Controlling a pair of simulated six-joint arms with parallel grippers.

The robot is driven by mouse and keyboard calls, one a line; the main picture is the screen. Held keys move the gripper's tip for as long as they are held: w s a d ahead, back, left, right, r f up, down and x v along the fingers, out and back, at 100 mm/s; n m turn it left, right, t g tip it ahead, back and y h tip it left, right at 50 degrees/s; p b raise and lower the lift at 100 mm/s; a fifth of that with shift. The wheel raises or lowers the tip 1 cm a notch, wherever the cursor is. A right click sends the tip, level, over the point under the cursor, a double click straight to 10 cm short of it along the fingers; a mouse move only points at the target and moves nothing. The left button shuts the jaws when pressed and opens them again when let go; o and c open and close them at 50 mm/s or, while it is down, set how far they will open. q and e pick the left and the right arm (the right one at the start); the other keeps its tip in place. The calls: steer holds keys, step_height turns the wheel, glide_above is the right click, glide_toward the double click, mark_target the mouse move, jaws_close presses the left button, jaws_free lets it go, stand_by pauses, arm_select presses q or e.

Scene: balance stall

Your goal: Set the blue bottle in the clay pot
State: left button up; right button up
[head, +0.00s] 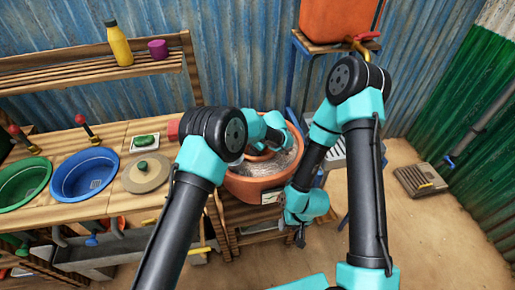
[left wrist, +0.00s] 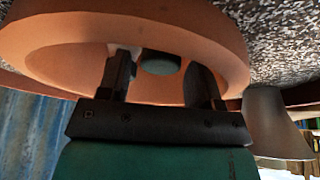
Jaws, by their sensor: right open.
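The large clay pot (head: 240,188) stands near the middle of the head view, filled with speckled grey material. My left gripper is down inside it, its fingertips hidden there by my own arm. In the left wrist view the left gripper's fingers (left wrist: 163,82) are apart, in front of a curved terracotta rim (left wrist: 60,45). A dark teal round thing (left wrist: 160,64) shows between them with gaps at both sides; I cannot tell what it is. My right gripper (head: 300,236) is open, low beside the pot's front right. I cannot make out the blue bottle for sure.
A green basin (head: 24,182), a blue basin (head: 86,174) and a round tan lid (head: 146,172) sit on the wooden bench at left. A yellow bottle (head: 119,43) and purple cup (head: 158,49) stand on the shelf. An orange tank (head: 338,18) stands behind. The floor at right is mostly clear.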

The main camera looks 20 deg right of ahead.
arm_select(q)
steer(key=shift+o, duration=0.5)
steer(key=shift+r, duration=0.6)
steer(key=v, duration=1.2)
